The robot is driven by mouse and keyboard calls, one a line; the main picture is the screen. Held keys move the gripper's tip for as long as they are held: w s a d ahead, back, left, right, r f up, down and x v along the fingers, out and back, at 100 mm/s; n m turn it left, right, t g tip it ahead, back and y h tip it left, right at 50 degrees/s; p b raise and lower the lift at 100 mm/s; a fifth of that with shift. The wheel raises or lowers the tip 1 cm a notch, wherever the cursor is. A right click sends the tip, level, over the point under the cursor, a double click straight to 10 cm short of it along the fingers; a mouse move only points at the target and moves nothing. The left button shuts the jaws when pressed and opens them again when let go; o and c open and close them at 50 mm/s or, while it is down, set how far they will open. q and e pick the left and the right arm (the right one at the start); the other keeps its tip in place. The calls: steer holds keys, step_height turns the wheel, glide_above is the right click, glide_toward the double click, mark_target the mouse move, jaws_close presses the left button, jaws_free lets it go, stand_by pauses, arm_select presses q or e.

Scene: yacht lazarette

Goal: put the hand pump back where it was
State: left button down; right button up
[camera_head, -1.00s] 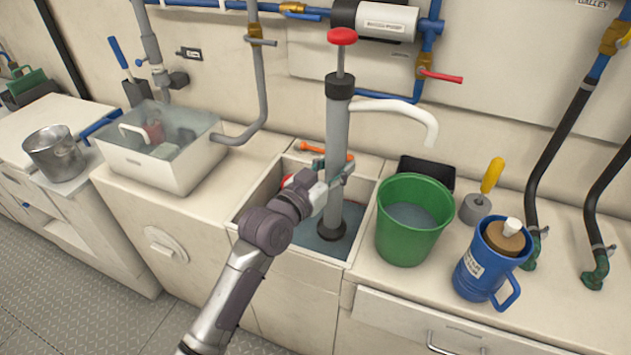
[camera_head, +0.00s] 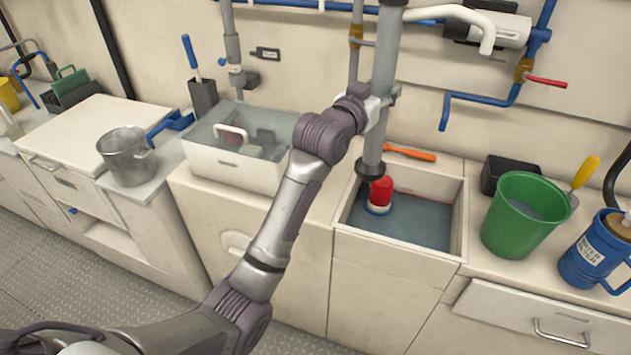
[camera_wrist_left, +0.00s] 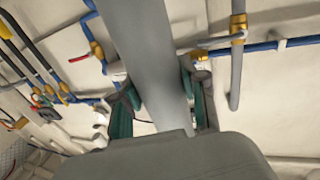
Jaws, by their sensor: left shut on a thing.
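The hand pump (camera_head: 379,90) is a grey upright tube with a black foot and a white curved spout; its top is cut off by the upper edge of the head view. My left gripper (camera_head: 384,100) is shut around the tube and holds it raised, the foot above the back left part of the open sink well (camera_head: 455,212). In the left wrist view the tube (camera_wrist_left: 150,60) runs between the green-padded fingers (camera_wrist_left: 158,100). A red and white float-like object (camera_head: 380,192) sits in the water in the well, just below the pump's foot. My right gripper is not in view.
A green bucket (camera_head: 522,215) and blue jug (camera_head: 594,252) stand right of the well. A lidded clear-topped bin (camera_head: 235,165) and steel pot (camera_head: 126,155) are left. An orange-handled tool (camera_head: 410,153) lies behind the well. Blue pipes (camera_head: 490,98) run along the wall.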

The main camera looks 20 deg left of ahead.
arm_select(q)
steer(key=s+a+f, duration=0.1)
steer(key=a+f, duration=0.9)
steer(key=a, duration=0.1)
steer(key=shift+s+f, duration=0.2)
steer(key=shift+f, duration=0.1)
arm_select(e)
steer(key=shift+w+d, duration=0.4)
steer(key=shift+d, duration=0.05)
arm_select(q)
steer(key=shift+f, duration=0.1)
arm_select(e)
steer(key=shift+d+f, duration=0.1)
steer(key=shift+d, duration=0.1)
arm_select(q)
steer(key=c, duration=1)
jaws_free()
steer(key=shift+f, duration=0.15)
steer(key=o, duration=0.4)
